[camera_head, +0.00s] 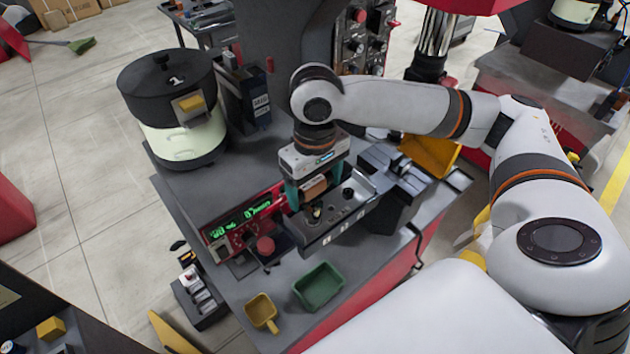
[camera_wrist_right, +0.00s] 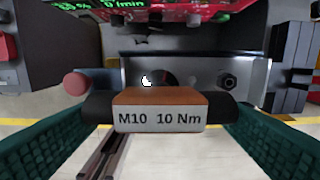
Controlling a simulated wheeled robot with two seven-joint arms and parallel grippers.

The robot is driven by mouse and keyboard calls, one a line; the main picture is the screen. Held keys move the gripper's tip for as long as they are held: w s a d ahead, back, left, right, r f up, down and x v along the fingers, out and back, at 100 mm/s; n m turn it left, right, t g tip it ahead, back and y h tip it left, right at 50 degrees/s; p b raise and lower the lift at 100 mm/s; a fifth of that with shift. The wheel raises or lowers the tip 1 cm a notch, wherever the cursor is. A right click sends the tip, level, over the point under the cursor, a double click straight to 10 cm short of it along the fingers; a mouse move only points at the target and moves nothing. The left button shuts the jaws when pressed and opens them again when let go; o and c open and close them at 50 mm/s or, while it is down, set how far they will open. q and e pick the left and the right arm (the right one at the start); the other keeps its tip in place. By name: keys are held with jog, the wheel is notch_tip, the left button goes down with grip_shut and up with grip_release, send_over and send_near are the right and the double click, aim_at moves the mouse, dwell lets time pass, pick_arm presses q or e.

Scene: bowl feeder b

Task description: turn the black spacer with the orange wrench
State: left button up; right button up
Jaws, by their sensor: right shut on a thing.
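My right gripper (camera_head: 313,200) points down over the grey metal fixture tray (camera_head: 350,216) on the bench. In the right wrist view its teal fingers are shut on the orange wrench (camera_wrist_right: 160,97), a block with an orange-brown top, black ends and the label "M10 10 Nm". The wrench also shows between the fingers in the head view (camera_head: 314,187). A small dark hexagonal piece, apparently the black spacer (camera_wrist_right: 228,81), stands on the fixture to the right of the wrench and apart from it. It also shows in the head view (camera_head: 348,193). My left gripper is not in view.
A red control box (camera_head: 245,222) with a green display and a red button (camera_head: 265,245) sits left of the fixture. A green bin (camera_head: 318,287) and a yellow scoop (camera_head: 262,312) lie in front. A bowl feeder (camera_head: 172,105) stands at the back left.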

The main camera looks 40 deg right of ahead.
jog(key=shift+f, duration=1)
dwell(0.8)
jog(key=shift+a+m, duration=0.1)
jog(key=shift+m, duration=1)
jog(key=shift+n, duration=0.7)
jog(key=shift+r, duration=2.55)
jog(key=shift+f, duration=0.1)
